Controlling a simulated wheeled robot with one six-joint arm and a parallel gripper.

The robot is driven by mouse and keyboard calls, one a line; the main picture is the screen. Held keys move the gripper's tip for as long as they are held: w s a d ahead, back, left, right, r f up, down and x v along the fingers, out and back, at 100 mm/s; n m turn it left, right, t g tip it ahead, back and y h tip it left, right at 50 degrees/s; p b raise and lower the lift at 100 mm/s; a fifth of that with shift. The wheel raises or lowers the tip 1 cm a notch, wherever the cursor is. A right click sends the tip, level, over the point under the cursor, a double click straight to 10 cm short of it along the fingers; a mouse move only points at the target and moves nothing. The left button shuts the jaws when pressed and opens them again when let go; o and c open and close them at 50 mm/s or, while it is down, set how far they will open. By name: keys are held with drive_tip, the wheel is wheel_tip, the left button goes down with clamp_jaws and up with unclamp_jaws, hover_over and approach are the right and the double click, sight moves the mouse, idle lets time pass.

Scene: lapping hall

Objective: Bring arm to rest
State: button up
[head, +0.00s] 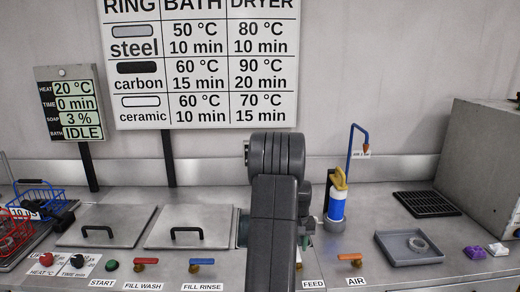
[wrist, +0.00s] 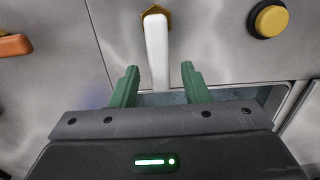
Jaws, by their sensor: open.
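My arm (head: 275,200) stands upright in the middle of the head view and hides most of my gripper there. In the wrist view my gripper (wrist: 159,68) is open, with its two green fingers apart. A white lever (wrist: 157,45) on a brass base shows between the fingertips, with a gap on both sides. I cannot tell how far it is from the fingers in depth. Nothing is held.
A yellow button (wrist: 268,20) and an orange handle (wrist: 14,45) flank the lever. Two lidded baths (head: 105,226), wire baskets (head: 38,195), a blue-and-white bottle (head: 337,205), a grey tray (head: 405,259) holding a ring, and a grey machine (head: 480,150) stand on the counter.

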wheel_tip(320, 180, up, 14)
drive_tip(key=f, duration=0.1)
wheel_tip(320, 180, down, 13)
drive_tip(key=shift+f, duration=0.1)
drive_tip(key=shift+d+m, duration=0.3)
drive_tip(key=shift+m, duration=0.4)
drive_tip(key=shift+d+m, duration=0.25)
drive_tip(key=shift+m, duration=0.45)
